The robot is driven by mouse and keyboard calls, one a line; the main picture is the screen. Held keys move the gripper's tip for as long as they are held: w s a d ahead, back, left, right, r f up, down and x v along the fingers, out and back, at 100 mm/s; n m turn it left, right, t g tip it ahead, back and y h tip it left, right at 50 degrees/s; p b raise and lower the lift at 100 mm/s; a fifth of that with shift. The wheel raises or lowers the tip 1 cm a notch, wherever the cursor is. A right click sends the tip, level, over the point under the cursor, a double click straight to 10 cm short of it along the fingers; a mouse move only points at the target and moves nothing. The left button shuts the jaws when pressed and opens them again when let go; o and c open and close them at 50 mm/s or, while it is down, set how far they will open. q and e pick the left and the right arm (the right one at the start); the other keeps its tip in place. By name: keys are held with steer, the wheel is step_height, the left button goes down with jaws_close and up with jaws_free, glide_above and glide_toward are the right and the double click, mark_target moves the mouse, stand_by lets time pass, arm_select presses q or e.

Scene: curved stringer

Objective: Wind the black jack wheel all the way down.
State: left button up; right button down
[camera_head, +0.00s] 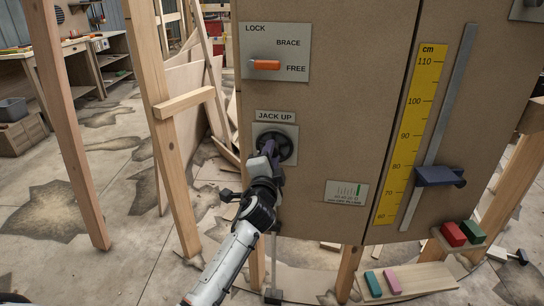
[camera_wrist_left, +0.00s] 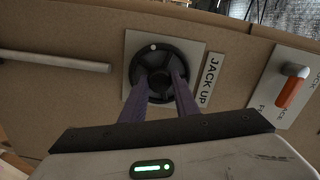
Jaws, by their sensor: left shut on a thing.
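The black jack wheel (camera_head: 287,138) sits on a grey plate under the JACK UP label (camera_head: 275,116) on the brown panel. My left gripper (camera_head: 269,153) is at the wheel and partly covers it. In the left wrist view the two purple fingers (camera_wrist_left: 160,86) reach onto the wheel (camera_wrist_left: 166,55), shut on it. A pale dot (camera_wrist_left: 153,47) shows near the wheel's upper left rim. My right gripper does not show.
A yellow cm scale (camera_head: 408,130) stands beside a rail with a dark blue slider (camera_head: 440,177) near 80. Wooden posts (camera_head: 172,130) stand left of the panel. Red (camera_head: 453,234) and green (camera_head: 472,232) blocks sit lower right.

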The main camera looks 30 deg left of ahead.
arm_select(q)
steer(key=shift+n, duration=0.6)
steer(key=o, duration=1.1)
steer(key=shift+c, duration=0.2)
steer(key=v, duration=1)
steer(key=shift+s+p, duration=0.2)
steer(key=shift+p, duration=0.1)
steer(key=shift+d+f, duration=0.1)
steer(key=shift+d, duration=0.05)
